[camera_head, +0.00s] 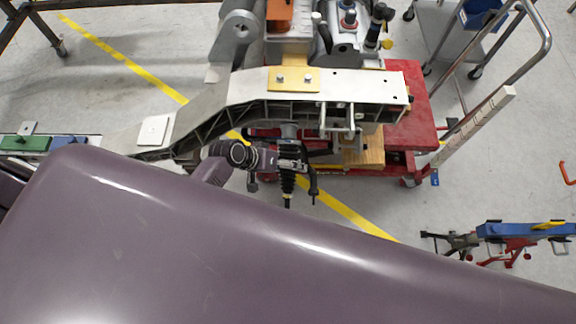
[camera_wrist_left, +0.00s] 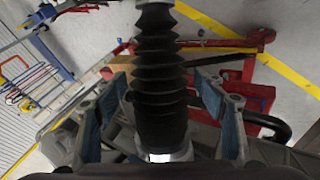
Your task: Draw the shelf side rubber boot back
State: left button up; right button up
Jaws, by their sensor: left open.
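A black ribbed rubber boot (camera_wrist_left: 158,75) stands in the middle of the left wrist view, with a light metal collar (camera_wrist_left: 165,156) at its lower end. In the head view the boot (camera_head: 288,184) shows small, below the pale chassis beam. My left gripper (camera_wrist_left: 160,92) is open, with one blue-padded finger on each side of the boot. Gaps show between the boot and both fingers. In the head view my left gripper (camera_head: 290,158) is small and dark, beside the upper part of the boot. My right gripper does not show.
The pale metal beam (camera_head: 370,86) lies just above the gripper. A red stand (camera_head: 412,125) supports the fixture. A metal cart (camera_head: 440,30) stands at the upper right. A blue and red stand (camera_head: 515,230) is at lower right. My own purple body covers the foreground.

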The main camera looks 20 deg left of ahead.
aim_at(285, 192)
pick_arm(q)
jog(key=c, duration=1.7)
jog(key=s+f, duration=0.1)
jog(key=s, duration=0.1)
jog(key=s+d+f, duration=0.1)
jog(key=s, duration=0.1)
jog(key=s+d+f, duration=0.1)
jog(key=s, duration=0.2)
jog(key=shift+f, duration=0.3)
jog(key=shift+s, duration=0.1)
jog(key=o, duration=1.5)
jog(key=shift+o, duration=1)
jog(key=shift+r, duration=0.1)
jog(key=v, duration=1.2)
